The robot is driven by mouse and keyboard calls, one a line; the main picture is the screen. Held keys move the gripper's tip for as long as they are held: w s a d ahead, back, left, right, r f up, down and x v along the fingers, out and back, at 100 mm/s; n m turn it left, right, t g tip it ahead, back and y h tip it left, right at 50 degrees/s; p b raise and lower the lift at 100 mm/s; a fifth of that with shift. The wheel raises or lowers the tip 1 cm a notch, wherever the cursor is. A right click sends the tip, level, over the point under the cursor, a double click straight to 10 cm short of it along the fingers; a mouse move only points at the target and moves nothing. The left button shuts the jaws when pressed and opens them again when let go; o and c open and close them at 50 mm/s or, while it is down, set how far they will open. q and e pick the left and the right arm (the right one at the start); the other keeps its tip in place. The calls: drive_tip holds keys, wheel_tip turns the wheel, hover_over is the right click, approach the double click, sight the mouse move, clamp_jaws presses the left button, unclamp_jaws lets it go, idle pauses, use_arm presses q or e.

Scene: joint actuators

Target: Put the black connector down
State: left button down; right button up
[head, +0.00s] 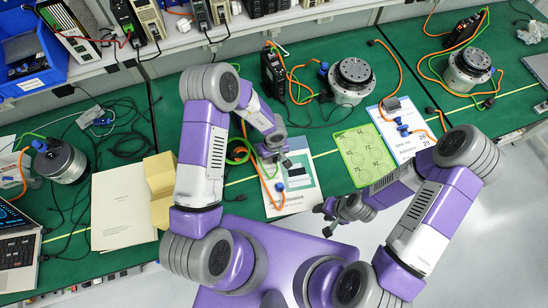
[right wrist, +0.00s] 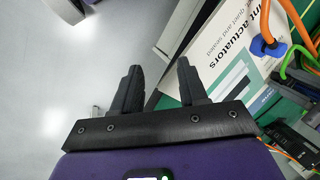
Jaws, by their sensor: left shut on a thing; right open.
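My left gripper (head: 276,158) is low over the bench, beside the leaflet with a green picture. It is shut on a small dark piece, the black connector (head: 287,163), mostly hidden by the fingers. I cannot tell whether it touches the leaflet or bench. My right gripper (head: 323,221) is open and empty in front of the bench edge. Its two black fingers (right wrist: 158,90) stand apart with nothing between them. The leaflet (head: 298,200) lies under and beside the left gripper, with an orange cable and blue connector (head: 280,187) on it; they also show in the right wrist view (right wrist: 268,46).
A green mat with circles (head: 362,155) and a white numbered sheet (head: 402,125) lie right of the leaflet. Round actuators (head: 352,80) with cables stand at the back and left (head: 60,162). A beige folder (head: 122,205) and laptop (head: 18,260) lie at the left.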

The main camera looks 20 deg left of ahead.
use_arm(q)
drive_tip(key=shift+f, duration=0.2)
drive_tip(key=c, duration=0.9)
unclamp_jaws()
drive_tip(key=shift+c, duration=0.2)
